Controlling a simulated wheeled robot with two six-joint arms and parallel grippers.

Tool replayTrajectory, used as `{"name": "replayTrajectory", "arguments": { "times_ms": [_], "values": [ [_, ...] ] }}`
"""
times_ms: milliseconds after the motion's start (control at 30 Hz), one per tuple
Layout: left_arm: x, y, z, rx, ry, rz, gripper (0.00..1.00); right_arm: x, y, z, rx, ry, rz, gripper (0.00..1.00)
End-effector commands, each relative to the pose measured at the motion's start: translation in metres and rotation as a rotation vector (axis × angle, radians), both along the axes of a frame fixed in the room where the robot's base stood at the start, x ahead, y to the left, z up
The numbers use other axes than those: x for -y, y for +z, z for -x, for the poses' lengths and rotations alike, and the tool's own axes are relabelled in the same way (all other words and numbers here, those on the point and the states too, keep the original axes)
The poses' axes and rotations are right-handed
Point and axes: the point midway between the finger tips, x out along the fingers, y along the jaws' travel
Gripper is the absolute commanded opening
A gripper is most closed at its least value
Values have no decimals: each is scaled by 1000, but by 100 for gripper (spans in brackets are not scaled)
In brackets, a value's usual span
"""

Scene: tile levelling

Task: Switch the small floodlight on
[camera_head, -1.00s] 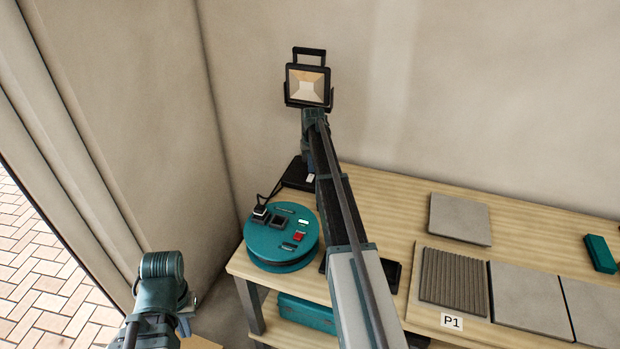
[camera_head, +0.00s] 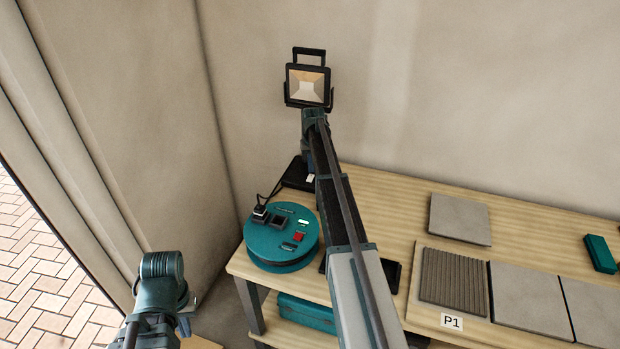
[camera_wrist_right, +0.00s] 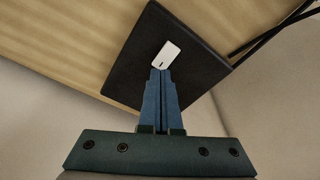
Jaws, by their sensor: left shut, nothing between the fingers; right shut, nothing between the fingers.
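The small floodlight (camera_head: 308,86) stands at the back left of the bench, with a black frame and a pale beige face. I see no glow from it on the wall. Its black base plate (camera_head: 296,174) carries a white rocker switch (camera_head: 310,178), which also shows in the right wrist view (camera_wrist_right: 166,54). My right gripper (camera_wrist_right: 161,71) is shut and empty, its blue fingertips right at the near edge of the switch. I cannot tell whether they touch it. My left gripper (camera_head: 188,302) is low at the left, away from the bench, mostly hidden by its wrist.
A teal cable reel (camera_head: 282,240) with sockets and a red switch stands at the bench's left front corner. Grey tiles (camera_head: 530,298) and a teal block (camera_head: 600,254) lie to the right. The wall is close behind the floodlight.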

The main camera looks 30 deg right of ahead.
Motion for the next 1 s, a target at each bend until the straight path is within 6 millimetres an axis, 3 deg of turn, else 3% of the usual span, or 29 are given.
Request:
{"name": "replayTrajectory", "arguments": {
  "times_ms": [1000],
  "values": [
    [0,-14,0,0,0,0,0,0,-14,0,0,0,0,0]
  ]
}}
